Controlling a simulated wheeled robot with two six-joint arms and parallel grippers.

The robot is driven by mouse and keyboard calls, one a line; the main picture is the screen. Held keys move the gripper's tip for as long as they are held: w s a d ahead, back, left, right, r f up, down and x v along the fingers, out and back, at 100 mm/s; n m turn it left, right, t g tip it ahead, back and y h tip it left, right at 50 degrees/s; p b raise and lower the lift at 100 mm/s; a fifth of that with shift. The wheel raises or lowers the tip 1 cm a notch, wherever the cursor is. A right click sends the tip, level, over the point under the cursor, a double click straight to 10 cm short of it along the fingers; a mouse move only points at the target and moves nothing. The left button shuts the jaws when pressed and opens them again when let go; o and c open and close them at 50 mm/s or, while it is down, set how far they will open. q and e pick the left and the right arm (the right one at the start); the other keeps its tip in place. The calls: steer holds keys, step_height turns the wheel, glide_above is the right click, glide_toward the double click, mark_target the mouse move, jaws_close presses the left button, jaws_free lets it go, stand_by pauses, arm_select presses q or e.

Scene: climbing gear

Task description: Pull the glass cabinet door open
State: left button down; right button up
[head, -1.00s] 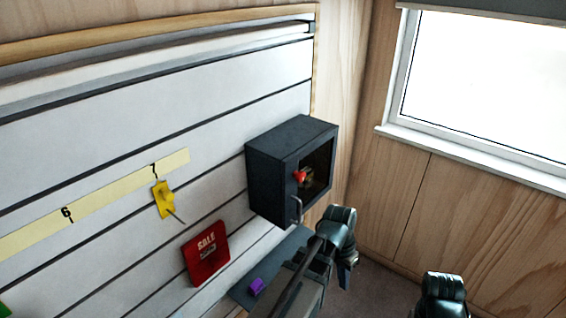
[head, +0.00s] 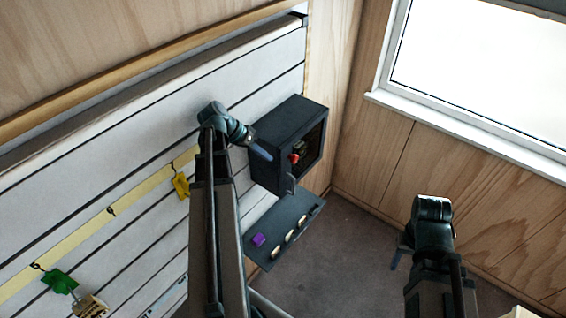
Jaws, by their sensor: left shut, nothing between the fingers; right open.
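The dark cabinet (head: 283,128) hangs on the slatted wall, left of the room corner. Its glass door (head: 312,148) is on the right-hand face and looks closed; a red item (head: 294,158) shows there. The door handle (head: 290,183) is at the door's lower near edge. My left gripper (head: 262,153) is shut and empty; in the picture its tips overlap the cabinet's left side, up and left of the handle. I cannot tell if they touch it. My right gripper (head: 396,258) is open, low and well right of the cabinet, partly hidden by its own wrist.
A dark shelf (head: 302,208) with a purple block (head: 258,240) and several pale items is below the cabinet. A yellow piece (head: 181,186) and a green piece (head: 59,281) hang on the wall at left. The floor (head: 345,250) right of the shelf is clear.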

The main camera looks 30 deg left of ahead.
mark_target(283, 169)
arm_select(q)
steer(key=b+x, duration=0.7)
steer(key=x, duration=0.2)
steer(key=shift+s, duration=0.1)
steer(key=shift+w+d+f+b, duration=0.3)
steer(key=shift+f+b, duration=0.15)
steer(key=shift+b, duration=0.1)
steer(key=shift+d, duration=0.5)
steer(key=shift+d+n, duration=0.4)
steer(key=shift+d, duration=0.15)
steer(key=shift+r, duration=0.15)
stand_by(1.1)
